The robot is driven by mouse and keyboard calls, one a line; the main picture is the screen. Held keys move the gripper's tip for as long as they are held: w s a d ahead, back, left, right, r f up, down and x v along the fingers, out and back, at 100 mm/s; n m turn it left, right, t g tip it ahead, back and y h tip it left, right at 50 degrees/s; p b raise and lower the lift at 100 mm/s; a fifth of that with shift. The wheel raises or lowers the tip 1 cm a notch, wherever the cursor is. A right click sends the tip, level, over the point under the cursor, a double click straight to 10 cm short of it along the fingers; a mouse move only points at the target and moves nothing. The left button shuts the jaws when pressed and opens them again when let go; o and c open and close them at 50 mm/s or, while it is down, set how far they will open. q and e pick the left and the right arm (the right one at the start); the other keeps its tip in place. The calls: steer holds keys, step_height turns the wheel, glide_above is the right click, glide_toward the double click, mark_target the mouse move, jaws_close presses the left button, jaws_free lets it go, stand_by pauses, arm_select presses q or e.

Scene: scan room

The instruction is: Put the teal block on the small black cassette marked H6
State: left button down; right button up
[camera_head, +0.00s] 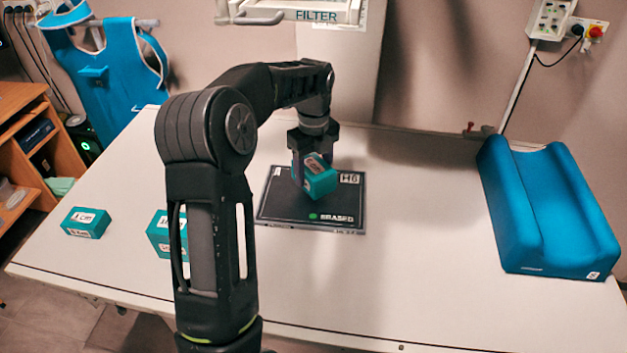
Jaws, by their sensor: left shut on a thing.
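A teal block (321,181) with white labels is held in my left gripper (316,172), whose fingers are shut on it. The block is over the black cassette (283,205) and looks turned at an angle to it. I cannot tell whether its underside touches the cassette. The cassette lies flat on the table, with "H6" on a white label at its upper right and a green dot beside the word "ERASED" at its front edge. Part of the cassette is hidden by the gripper and block. My right gripper is not in view.
Two more labelled teal blocks stand left on the white table (420,250): one (86,223) in the open, one (160,235) partly behind my left arm. A blue padded cradle (550,205) stands at the right. The table between cassette and cradle is clear.

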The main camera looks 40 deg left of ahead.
mark_target(314, 165)
arm_select(q)
steer(key=shift+f+p, duration=0.3)
steer(key=shift+f, duration=1.55)
steer(key=shift+f, duration=0.1)
steer(key=shift+c, duration=2)
jaws_free()
step_height(314, 165, up, 12)
steer(key=shift+r, duration=0.1)
